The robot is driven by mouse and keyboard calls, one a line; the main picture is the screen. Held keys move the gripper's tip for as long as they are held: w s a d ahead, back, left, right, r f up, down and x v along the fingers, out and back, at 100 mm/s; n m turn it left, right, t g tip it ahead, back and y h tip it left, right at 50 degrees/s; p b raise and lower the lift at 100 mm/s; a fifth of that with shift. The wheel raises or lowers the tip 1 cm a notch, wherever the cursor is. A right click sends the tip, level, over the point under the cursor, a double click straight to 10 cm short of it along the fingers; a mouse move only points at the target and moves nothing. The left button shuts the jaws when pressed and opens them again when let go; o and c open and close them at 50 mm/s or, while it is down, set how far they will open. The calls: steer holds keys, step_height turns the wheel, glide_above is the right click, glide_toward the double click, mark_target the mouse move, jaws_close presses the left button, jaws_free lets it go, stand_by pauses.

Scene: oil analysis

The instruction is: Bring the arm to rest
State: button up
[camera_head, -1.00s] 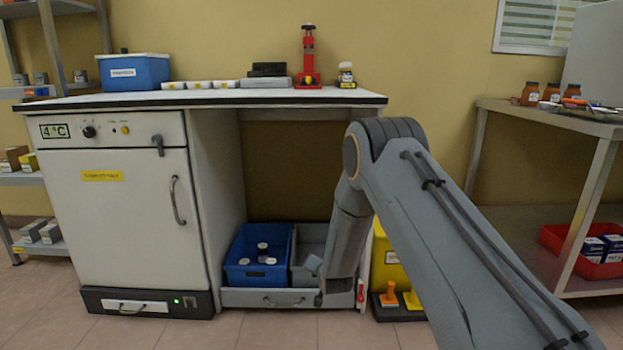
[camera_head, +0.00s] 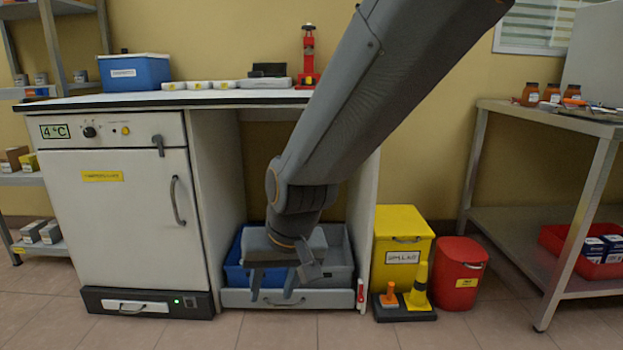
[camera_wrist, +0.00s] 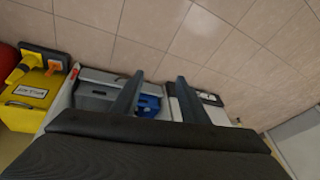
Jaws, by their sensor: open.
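My gripper (camera_head: 269,284) hangs at the lower end of my arm in the head view, in front of the open space under the bench. Its two fingers point down and stand apart, with nothing between them. In the wrist view the spread fingers of my gripper (camera_wrist: 154,98) show against the drawer and the floor. The gripper overlaps the blue bin (camera_head: 234,272) and the grey bin (camera_head: 340,262) in the head view. I cannot tell the exact distance to them. My arm crosses the picture from upper right to lower middle.
The bins stand in a low pulled-out drawer (camera_head: 325,298). A white fridge cabinet (camera_head: 110,220) is at left. A yellow bin (camera_head: 402,240), a red bin (camera_head: 459,272) and a dark base with a yellow cone (camera_head: 419,290) stand right of the bench. Tiled floor in front is clear.

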steer(key=s+d+r+n+g+h, duration=0.1)
steer(key=s+d+r+n+g, duration=0.15)
steer(key=s, duration=0.75)
steer(key=s+d+r+n+g, duration=0.15)
steer(key=s+d, duration=0.25)
steer(key=s, duration=0.6)
steer(key=d+r+m+p, duration=0.2)
steer(key=d+r+p, duration=0.4)
steer(key=r+p, duration=0.3)
steer(key=d+r+m+h+p, duration=0.1)
steer(key=d+r+p, duration=0.6)
steer(key=p, duration=0.9)
steer(key=d+r+m+p, duration=0.4)
steer(key=d+r+p, duration=0.3)
steer(key=r+p, duration=0.4)
steer(key=shift+w+r+t+h+p, duration=0.2)
steer(key=shift+w+t+h+p, duration=0.15)
steer(key=shift+p, duration=0.3)
